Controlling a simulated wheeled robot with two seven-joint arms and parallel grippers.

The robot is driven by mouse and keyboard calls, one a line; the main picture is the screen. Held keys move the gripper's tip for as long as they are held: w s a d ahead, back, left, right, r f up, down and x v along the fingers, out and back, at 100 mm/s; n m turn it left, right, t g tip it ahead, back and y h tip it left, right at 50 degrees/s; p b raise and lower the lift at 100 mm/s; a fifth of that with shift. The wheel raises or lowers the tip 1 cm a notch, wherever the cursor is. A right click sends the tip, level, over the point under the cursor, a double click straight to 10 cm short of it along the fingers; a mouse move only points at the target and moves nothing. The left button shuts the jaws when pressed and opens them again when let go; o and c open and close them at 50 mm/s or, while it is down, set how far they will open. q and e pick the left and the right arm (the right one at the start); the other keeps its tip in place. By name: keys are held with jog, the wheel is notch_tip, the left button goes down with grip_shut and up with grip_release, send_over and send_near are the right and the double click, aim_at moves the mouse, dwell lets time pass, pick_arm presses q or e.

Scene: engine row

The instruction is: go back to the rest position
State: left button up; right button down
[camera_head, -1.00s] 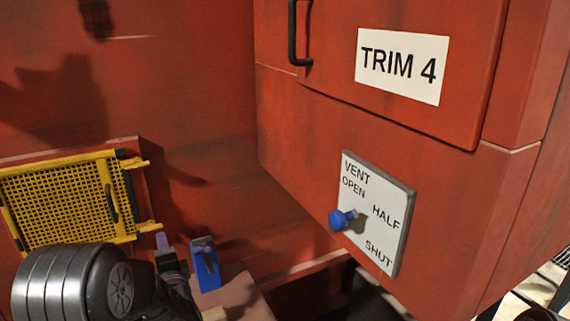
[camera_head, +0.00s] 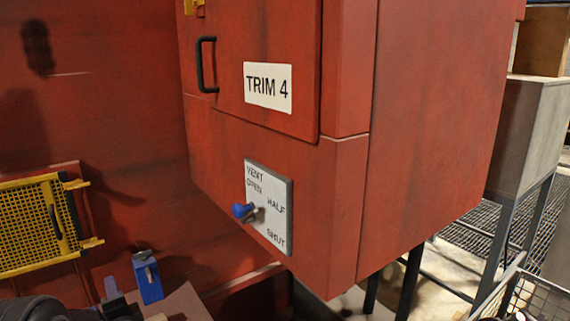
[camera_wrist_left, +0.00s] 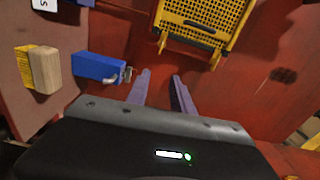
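My left gripper (camera_head: 112,290) is low at the left in the head view, partly cut off by the bottom edge. In the left wrist view its two purple-grey fingers (camera_wrist_left: 159,74) stand apart with nothing between them. A blue block with a grey metal hook (camera_wrist_left: 97,67) is left of the fingers, apart from them in the picture; it also shows in the head view (camera_head: 148,280). My right gripper is in neither view.
A red cabinet labelled TRIM 4 (camera_head: 268,87) carries a white vent plate (camera_head: 268,225) with a blue knob (camera_head: 242,211). A yellow mesh guard (camera_head: 35,225) is at left. A grey stand (camera_head: 525,135) and wire basket (camera_head: 535,297) are at right.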

pick_arm(q)
jog(key=s+d+f+n+g+h, duration=0.3)
jog(key=d+f+n+h, duration=0.15)
jog(key=d+f, duration=0.6)
jog(key=s+d+f+n+g+h, duration=0.25)
jog(key=d+f+n+h, duration=0.2)
jog(key=d+f, duration=0.65)
jog(key=s+d+f+n+g+h, duration=0.1)
jog(key=s+d+f, duration=0.3)
jog(key=s, duration=0.4)
jog(key=s+d+f+n+g+h, duration=0.1)
jog(key=s+d+f+g+h, duration=0.2)
jog(key=s+f, duration=0.4)
jog(key=s+d+f+g+h, duration=0.1)
jog(key=s+d+f+g, duration=0.3)
jog(key=s, duration=0.7)
notch_tip(320, 180, down, 2)
jog(key=shift+s+d+f+n+h, duration=0.15)
jog(key=shift+d+n+h, duration=0.25)
jog(key=shift+d, duration=0.75)
jog(key=shift+g, duration=0.25)
